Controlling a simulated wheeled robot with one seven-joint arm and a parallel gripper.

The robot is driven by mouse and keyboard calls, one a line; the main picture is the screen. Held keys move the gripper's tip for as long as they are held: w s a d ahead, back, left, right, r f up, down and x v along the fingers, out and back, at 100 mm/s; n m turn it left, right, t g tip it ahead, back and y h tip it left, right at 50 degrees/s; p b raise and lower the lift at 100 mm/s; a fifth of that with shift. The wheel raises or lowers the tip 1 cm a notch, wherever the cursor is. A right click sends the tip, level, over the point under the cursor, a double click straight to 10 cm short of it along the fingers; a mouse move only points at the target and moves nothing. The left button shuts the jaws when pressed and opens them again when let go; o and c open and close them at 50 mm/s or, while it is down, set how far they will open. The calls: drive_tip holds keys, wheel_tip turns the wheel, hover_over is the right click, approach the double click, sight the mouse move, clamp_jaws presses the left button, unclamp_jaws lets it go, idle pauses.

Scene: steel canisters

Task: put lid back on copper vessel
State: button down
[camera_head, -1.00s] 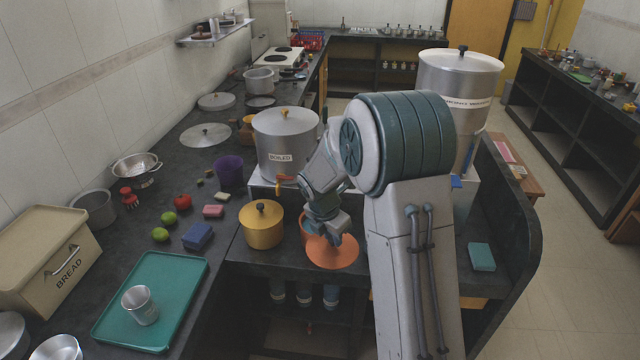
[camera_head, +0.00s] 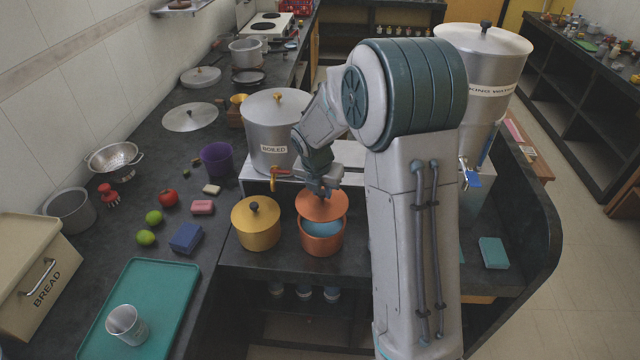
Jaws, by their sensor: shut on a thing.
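The copper vessel (camera_head: 322,241) stands on the dark counter, right of the brass pot, with its front part uncovered and a blue inside showing. The copper lid (camera_head: 323,207) is over the back part of the vessel's mouth. It looks raised and off-centre; whether it touches the rim I cannot tell. My gripper (camera_head: 321,190) is above the lid, shut on it. The fingertips and the lid's knob are mostly hidden by the gripper itself.
A brass pot (camera_head: 256,224) with a black-knobbed lid stands close on the left. A larger steel canister (camera_head: 480,75) is at right. Bare counter lies in front of the vessel.

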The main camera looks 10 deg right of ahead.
sight(321, 203)
drive_tip(key=shift+s+f+b, duration=0.1)
drive_tip(key=shift+f+b, duration=1.9)
drive_tip(key=shift+f, duration=0.35)
drive_tip(key=shift+f+b, duration=0.35)
drive_tip(key=shift+f, duration=0.35)
drive_tip(key=shift+r+p, duration=0.1)
drive_tip(key=shift+p, duration=0.3)
drive_tip(key=shift+f, duration=0.2)
idle(0.4)
drive_tip(key=c, duration=0.7)
unclamp_jaws()
drive_tip(key=shift+p, duration=0.3)
